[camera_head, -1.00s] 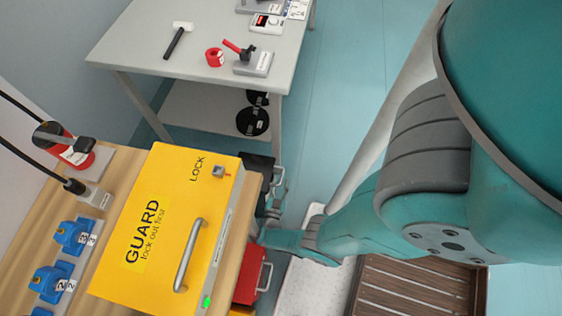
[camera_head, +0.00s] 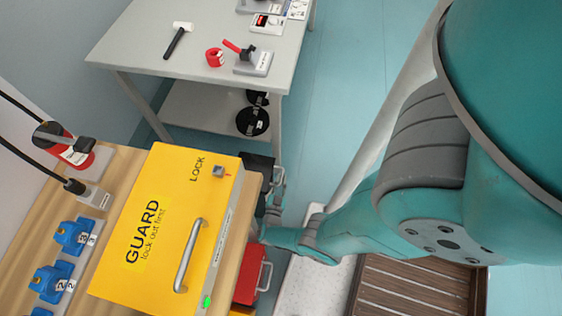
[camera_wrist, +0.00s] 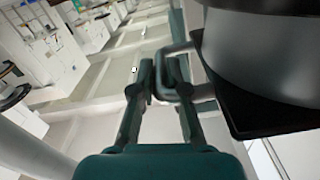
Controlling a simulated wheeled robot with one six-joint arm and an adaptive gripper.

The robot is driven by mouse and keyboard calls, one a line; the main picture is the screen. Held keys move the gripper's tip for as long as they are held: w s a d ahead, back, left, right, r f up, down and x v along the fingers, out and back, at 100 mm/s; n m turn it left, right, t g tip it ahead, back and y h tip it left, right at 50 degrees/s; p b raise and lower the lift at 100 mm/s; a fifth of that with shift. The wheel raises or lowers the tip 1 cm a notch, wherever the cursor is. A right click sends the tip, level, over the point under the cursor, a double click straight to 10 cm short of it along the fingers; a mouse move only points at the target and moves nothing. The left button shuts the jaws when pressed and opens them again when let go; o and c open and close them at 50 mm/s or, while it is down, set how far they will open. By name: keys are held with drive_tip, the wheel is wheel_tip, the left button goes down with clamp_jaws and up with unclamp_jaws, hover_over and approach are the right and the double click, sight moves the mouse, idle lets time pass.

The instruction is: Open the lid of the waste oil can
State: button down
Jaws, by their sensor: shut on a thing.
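In the wrist view, my gripper (camera_wrist: 165,75) has its two fingers at a grey loop handle (camera_wrist: 178,80) and is shut on it. The handle joins the edge of a dark, flat square piece (camera_wrist: 265,118), which I take as the lid of the waste oil can. A grey cylindrical body (camera_wrist: 265,50) adjoins this piece. In the head view, my gripper (camera_head: 275,195) is small, beside a dark object (camera_head: 258,165) partly hidden behind the yellow guard box. I cannot tell there how far the lid is open.
The yellow guard box (camera_head: 150,220) stands on the wooden bench, close to my forearm. A red container (camera_head: 262,270) is below its right edge. A grey table (camera_head: 130,45) with tools stands behind. A slatted brown pallet (camera_head: 410,290) lies at lower right. Blue floor (camera_head: 345,60) is clear.

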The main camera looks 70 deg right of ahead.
drive_tip(key=shift+r, duration=0.1)
drive_tip(key=shift+w+r+n, duration=0.1)
drive_tip(key=shift+r+n, duration=0.5)
drive_tip(key=shift+r, duration=0.45)
drive_tip(key=shift+w+r, duration=0.15)
drive_tip(key=shift+r, duration=0.65)
drive_tip(key=shift+w+r, duration=0.15)
drive_tip(key=shift+r, duration=0.6)
drive_tip(key=c, duration=1.2)
unclamp_jaws()
drive_tip(key=shift+a, duration=0.2)
drive_tip(key=shift+s+a, duration=0.3)
drive_tip(key=shift+a, duration=1.65)
drive_tip(key=shift+s+a, duration=0.25)
drive_tip(key=shift+a, duration=1.65)
drive_tip(key=shift+s+a, duration=0.3)
drive_tip(key=shift+a, duration=1.65)
